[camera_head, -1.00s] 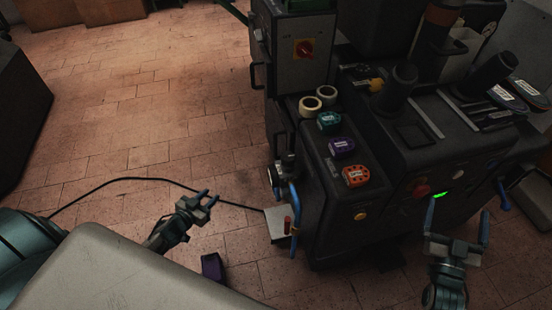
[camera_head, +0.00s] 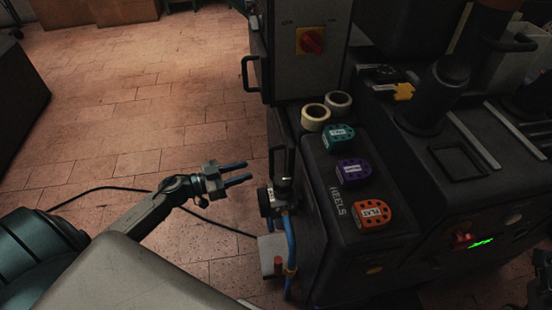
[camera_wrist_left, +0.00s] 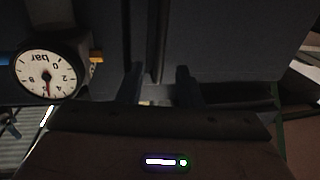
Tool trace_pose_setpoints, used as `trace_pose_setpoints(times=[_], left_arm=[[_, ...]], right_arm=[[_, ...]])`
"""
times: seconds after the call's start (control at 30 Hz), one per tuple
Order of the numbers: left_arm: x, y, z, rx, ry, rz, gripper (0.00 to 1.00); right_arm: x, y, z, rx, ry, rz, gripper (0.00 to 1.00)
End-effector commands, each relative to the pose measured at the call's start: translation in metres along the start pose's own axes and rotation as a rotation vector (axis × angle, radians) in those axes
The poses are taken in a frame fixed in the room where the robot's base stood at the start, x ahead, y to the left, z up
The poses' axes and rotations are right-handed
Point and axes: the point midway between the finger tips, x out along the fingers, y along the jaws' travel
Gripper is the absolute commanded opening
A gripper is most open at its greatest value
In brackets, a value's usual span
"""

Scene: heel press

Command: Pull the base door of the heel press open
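The heel press (camera_head: 410,260) is the large dark machine on the right in the head view. A black upright loop handle (camera_head: 281,162) shows at its left side, above the pressure gauge (camera_head: 265,203). I cannot tell for sure where the base door's edges lie. My left gripper (camera_head: 246,173) is open and empty, fingers pointing right, just short of that side. In the left wrist view its fingers (camera_wrist_left: 158,85) stand apart before a dark panel with an upright dark bar (camera_wrist_left: 158,40); the gauge (camera_wrist_left: 46,76) is at left.
A blue hose (camera_head: 290,245) and a grey pedal-like block (camera_head: 271,254) are below the gauge. A second black handle (camera_head: 250,73) sticks out from the upper cabinet. Tape rolls (camera_head: 327,110) and coloured heel blocks lie on top. Bare tiled floor (camera_head: 150,75) is left; a cable crosses it.

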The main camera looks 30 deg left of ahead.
Motion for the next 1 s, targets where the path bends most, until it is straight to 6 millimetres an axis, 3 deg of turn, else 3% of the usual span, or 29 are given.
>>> trace_pose_setpoints(times=[0.3, 0.5, 0.93, 1.0], left_arm=[[0.059, -0.001, 0.001, 0.002, 0.007, -0.003, 0.33], [0.087, -0.001, 0.001, 0.001, 0.004, -0.003, 0.33], [0.099, -0.001, 0.000, 0.001, 0.001, -0.003, 0.33], [0.098, -0.001, 0.000, 0.001, 0.001, -0.003, 0.23]], right_arm=[[-0.010, -0.001, 0.002, -0.009, 0.004, 0.011, 1.00], [-0.014, -0.001, 0.003, -0.014, 0.006, 0.017, 1.00], [-0.013, -0.001, 0.003, -0.017, 0.010, 0.022, 1.00], [-0.013, -0.001, 0.003, -0.017, 0.010, 0.022, 1.00]])
